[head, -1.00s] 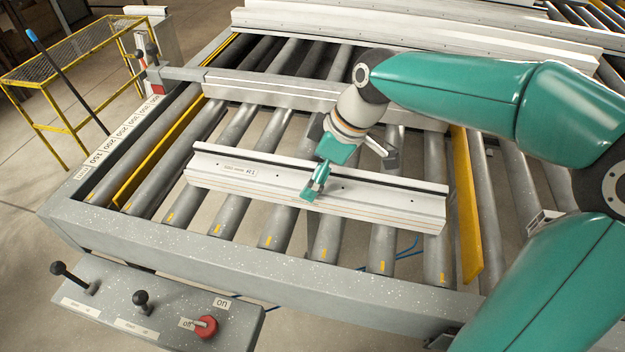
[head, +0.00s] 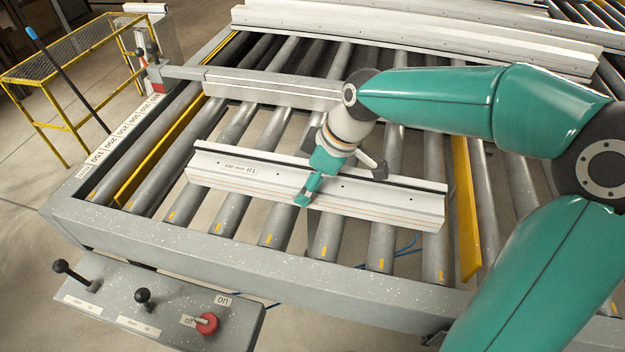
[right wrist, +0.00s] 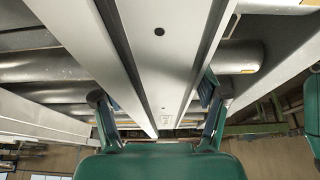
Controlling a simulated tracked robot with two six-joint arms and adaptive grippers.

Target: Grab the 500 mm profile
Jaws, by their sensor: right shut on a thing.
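A white profile (head: 390,202) with a small printed label and orange lines along its front lies across the rollers in the middle of the bench. The label is too small to read surely. My right gripper (head: 307,190) is at the middle of this profile, its fingers shut on it from above. In the right wrist view the profile (right wrist: 160,60) runs between the two fingers of the gripper (right wrist: 160,112), one on each side. The profile rests on or very near the rollers.
A grey clamp bar (head: 270,90) crosses the bench behind the profile. Longer white profiles (head: 420,30) lie at the back. Yellow guides (head: 465,210) flank the rollers. A control panel (head: 160,305) with levers and a red switch (head: 207,323) stands at the front left.

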